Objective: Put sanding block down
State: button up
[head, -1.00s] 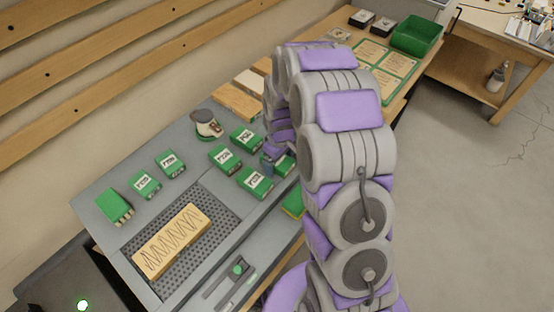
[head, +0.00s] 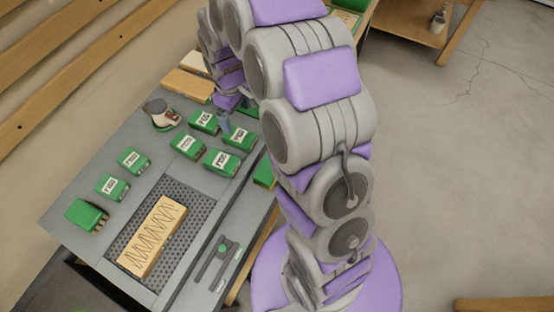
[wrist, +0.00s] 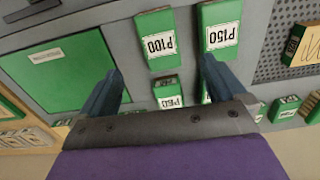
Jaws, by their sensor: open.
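Several green sanding blocks with white labels lie on the grey bench. A block (head: 239,137) sits nearest my gripper (head: 226,118), at the right of a cluster of similar blocks (head: 187,146). In the wrist view my gripper (wrist: 162,68) is open, with nothing held between its dark fingers. A block labelled P100 (wrist: 158,40) shows just beyond the gap between the fingertips, with a P150 block (wrist: 220,36) to its right. Another block (wrist: 167,92) is seen between the fingers. My arm hides part of the bench to the right.
A wooden block with zigzag lines (head: 153,237) lies on a perforated dark panel (head: 193,208). A sander (head: 160,113) stands behind the cluster, near wooden boards (head: 188,85). Three more green blocks (head: 113,187) stand at left. A flat green panel (wrist: 60,78) lies left in the wrist view.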

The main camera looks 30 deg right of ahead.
jog(key=s+r+m, duration=0.2)
jog(key=s+r, duration=0.2)
jog(key=s, duration=0.7)
jog(key=s+r+m+g, duration=0.1)
jog(key=s+r, duration=0.4)
jog(key=s, duration=0.6)
jog(key=s+r+m, duration=0.4)
jog(key=s, duration=0.8)
jog(key=shift+a+r+g, duration=0.15)
jog(key=shift+r+g, duration=0.1)
jog(key=shift+g, duration=0.15)
